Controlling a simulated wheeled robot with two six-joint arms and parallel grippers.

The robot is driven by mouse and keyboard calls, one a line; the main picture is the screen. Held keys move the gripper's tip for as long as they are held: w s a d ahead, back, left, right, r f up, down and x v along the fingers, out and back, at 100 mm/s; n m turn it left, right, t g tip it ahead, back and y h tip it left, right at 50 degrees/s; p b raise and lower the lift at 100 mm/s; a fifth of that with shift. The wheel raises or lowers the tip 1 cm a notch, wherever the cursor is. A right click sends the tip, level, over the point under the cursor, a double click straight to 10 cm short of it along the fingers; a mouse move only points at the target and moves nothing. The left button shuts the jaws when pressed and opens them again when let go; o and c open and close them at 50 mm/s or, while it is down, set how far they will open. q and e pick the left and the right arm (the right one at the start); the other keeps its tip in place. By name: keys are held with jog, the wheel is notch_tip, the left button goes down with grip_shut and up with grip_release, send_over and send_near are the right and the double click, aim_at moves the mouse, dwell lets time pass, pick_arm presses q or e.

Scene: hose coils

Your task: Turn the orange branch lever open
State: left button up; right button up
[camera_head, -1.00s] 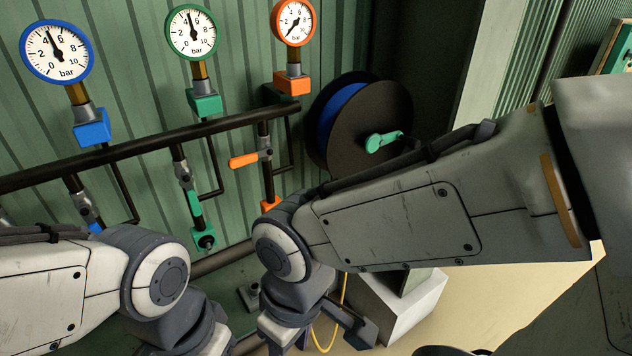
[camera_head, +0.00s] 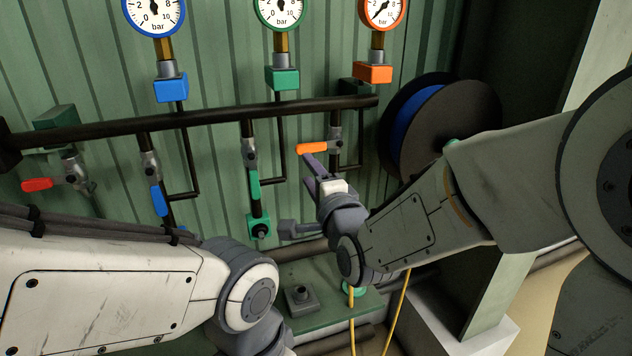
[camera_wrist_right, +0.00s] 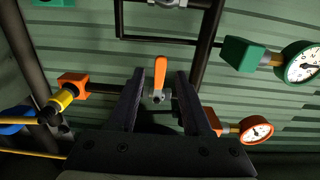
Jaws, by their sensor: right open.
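The orange branch lever (camera_head: 311,148) sticks out to the left from its grey valve (camera_head: 335,147), lying crosswise to its upright dark branch pipe. In the right wrist view the lever (camera_wrist_right: 160,72) shows between the two fingers, with gaps on both sides. My right gripper (camera_head: 308,170) is open, its dark fingers just below and in front of the lever in the head view. In the right wrist view the gripper (camera_wrist_right: 160,80) is empty. My left arm enters at the lower left; its gripper is out of view.
The green lever (camera_head: 255,186) and blue lever (camera_head: 158,201) hang along their pipes; the red lever (camera_head: 37,184) lies sideways. The orange gauge (camera_head: 382,10) is above, and a hose reel (camera_head: 450,125) stands right. In the wrist view a yellow connector (camera_wrist_right: 62,98) joins an orange block (camera_wrist_right: 73,84).

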aim_at(298, 154)
jog(key=shift+p+x, duration=0.75)
jog(key=shift+x, duration=1.55)
jog(key=shift+p+x, duration=0.85)
jog(key=shift+x, duration=1.15)
jog(key=shift+w+r+b, duration=0.1)
jog(key=shift+w+b, duration=0.1)
jog(key=shift+b, duration=0.25)
jog(key=shift+c, duration=0.3)
